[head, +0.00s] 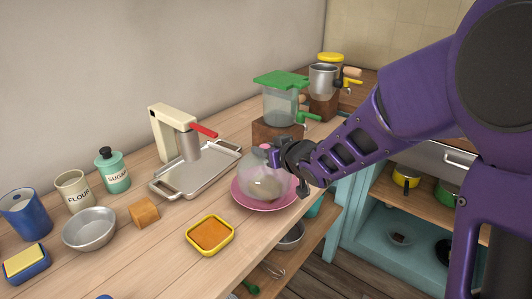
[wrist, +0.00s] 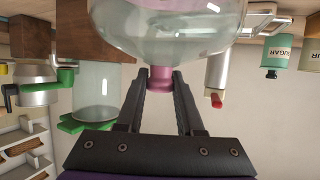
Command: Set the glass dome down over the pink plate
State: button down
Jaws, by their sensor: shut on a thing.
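The clear glass dome (head: 264,182) has a pink knob (wrist: 160,78) on top. My gripper (wrist: 161,84) is shut on this knob, one finger on each side. In the head view my gripper (head: 279,156) is at the top of the dome, which hangs below it. The pink plate (head: 244,201) lies on the wooden counter near its front edge. The dome appears over the plate, within its rim. I cannot tell whether the dome's lower edge touches the plate.
A wooden block (head: 268,133) with a green-lidded glass container (head: 281,103) stands behind the plate. A metal tray (head: 177,182) with a cream dispenser (head: 163,130) is at left. A yellow-rimmed dish (head: 211,235) sits in front left. The counter edge drops off at right.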

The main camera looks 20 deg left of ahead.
jog(key=shift+f+b, duration=0.55)
jog(key=shift+f, duration=0.05)
jog(key=c, duration=0.5)
grip_release()
jog(key=shift+c, duration=0.2)
jog(key=shift+r, duration=0.1)
jog(key=shift+r+p, duration=0.3)
jog(key=shift+p, duration=0.1)
jog(key=p+v, duration=0.2)
jog(key=v, duration=1)
jog(key=shift+r+p, duration=0.25)
jog(key=shift+p, duration=0.15)
